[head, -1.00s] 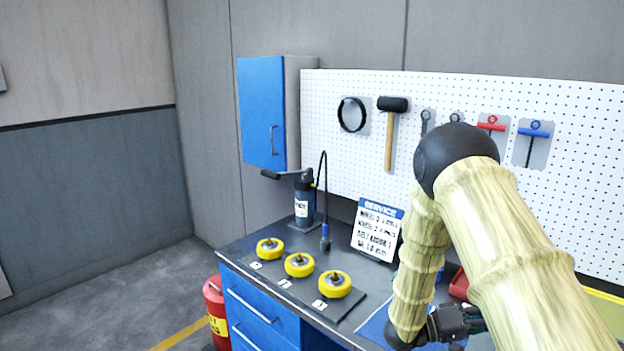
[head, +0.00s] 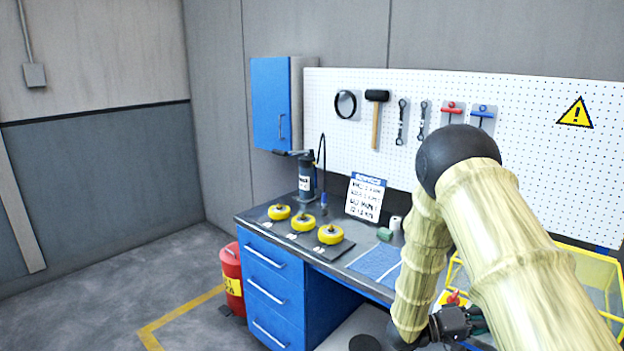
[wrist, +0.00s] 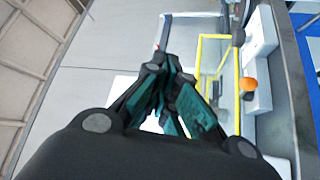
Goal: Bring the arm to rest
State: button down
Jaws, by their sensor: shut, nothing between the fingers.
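My gripper (head: 455,322) shows low in the head view, at the end of my folded arm, in front of the workbench (head: 262,226). In the wrist view my gripper (wrist: 168,72) has its dark and teal fingers drawn together, with nothing seen between them. It is apart from the bench and touches nothing that I can see. Part of it is hidden at the lower edge of the head view.
Three yellow wheels (head: 303,222) sit on the bench, with a dark pump (head: 305,178) and a service sign (head: 365,197) behind. A yellow-framed basket (head: 590,268) stands at the right. The floor at the left is clear.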

jog(key=s+a+f+n+t+y+b, duration=0.2)
jog(key=f+t+y, duration=0.15)
jog(key=f, duration=0.65)
jog(key=s+a+f+n+t+y+b, duration=0.1)
jog(key=s+f+t+y+b, duration=0.2)
jog(key=f, duration=0.8)
jog(key=a+f+n+t+y+b, duration=0.1)
jog(key=a+f+n+t+y, duration=0.3)
jog(key=f, duration=0.6)
jog(key=s+a+f+m+g+y+b, duration=0.1)
jog(key=s+a+f+g+y, duration=0.1)
jog(key=s+a+f+y, duration=0.35)
jog(key=s+a+f+m+g+y+b, duration=0.1)
jog(key=s+a+f+g+y+b, duration=0.15)
jog(key=s+f, duration=0.65)
jog(key=s+a+g+y, duration=0.1)
jog(key=s+a+g, duration=0.1)
jog(key=s, duration=0.6)
jog(key=s+a+g+y, duration=0.1)
jog(key=s+a+g, duration=0.1)
jog(key=s, duration=0.6)
jog(key=shift+a+f+m+y, duration=0.35)
jog(key=shift+a+m, duration=0.05)
jog(key=shift+a, duration=0.4)
jog(key=shift+d, duration=0.1)
